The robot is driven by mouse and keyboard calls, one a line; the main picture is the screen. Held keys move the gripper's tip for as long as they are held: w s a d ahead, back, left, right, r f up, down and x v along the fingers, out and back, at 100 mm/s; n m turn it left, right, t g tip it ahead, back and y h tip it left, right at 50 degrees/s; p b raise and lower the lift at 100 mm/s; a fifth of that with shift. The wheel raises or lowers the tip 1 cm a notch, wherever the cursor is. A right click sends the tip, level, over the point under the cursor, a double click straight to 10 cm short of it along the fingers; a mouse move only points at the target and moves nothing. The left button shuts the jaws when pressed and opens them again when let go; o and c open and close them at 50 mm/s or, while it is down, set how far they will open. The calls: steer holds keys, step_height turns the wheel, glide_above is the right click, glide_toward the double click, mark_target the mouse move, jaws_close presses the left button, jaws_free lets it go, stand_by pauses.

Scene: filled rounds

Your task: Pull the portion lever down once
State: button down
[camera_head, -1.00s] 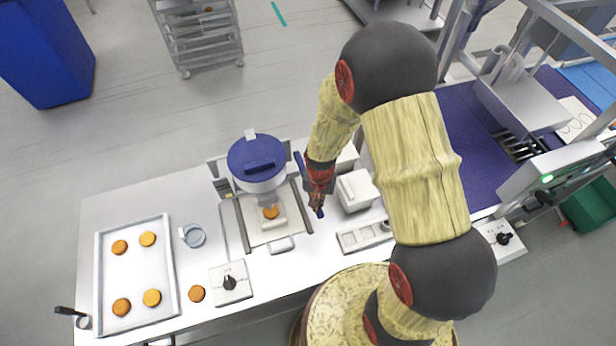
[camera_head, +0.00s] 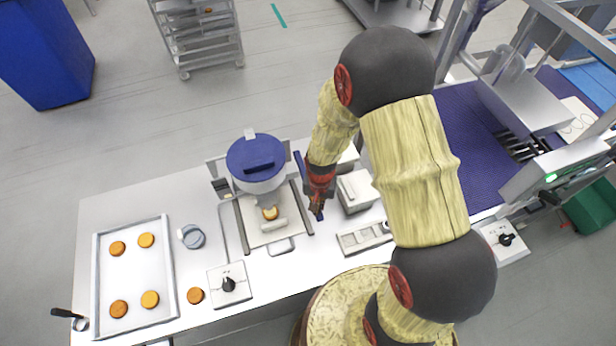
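The filling machine has a blue-lidded white hopper (camera_head: 257,165) and stands on the white worktop. The portion lever (camera_head: 298,167) is a thin dark-blue bar on the machine's right side. Its upper part shows; its near end is partly hidden by my gripper. My gripper (camera_head: 318,210) points down at the near end of the lever, seemingly touching it; whether its fingers are open or shut is too small to tell. A round biscuit (camera_head: 270,212) sits under the nozzle, with a pale patch on its top.
A metal tray (camera_head: 98,275) with several orange biscuits lies on the left. A loose biscuit (camera_head: 195,295), a blue-grey cup (camera_head: 194,237) and a knob box (camera_head: 229,286) are nearby. White bins (camera_head: 357,191) stand close right of my gripper. A blue conveyor (camera_head: 470,150) lies farther right.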

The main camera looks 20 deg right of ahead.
step_height(320, 180, up, 15)
steer(key=p, duration=0.9)
steer(key=shift+p, duration=0.35)
steer(key=shift+f, duration=0.1)
stand_by(0.7)
steer(key=s+r+n+t+b, duration=0.2)
steer(key=s+b, duration=0.4)
steer(key=b, duration=0.8)
steer(key=s+r+n+t+b, duration=0.3)
steer(key=s+b, duration=0.4)
steer(key=b, duration=0.8)
steer(key=shift+r+n+t, duration=0.3)
steer(key=shift+r+n, duration=0.15)
steer(key=shift+n, duration=0.05)
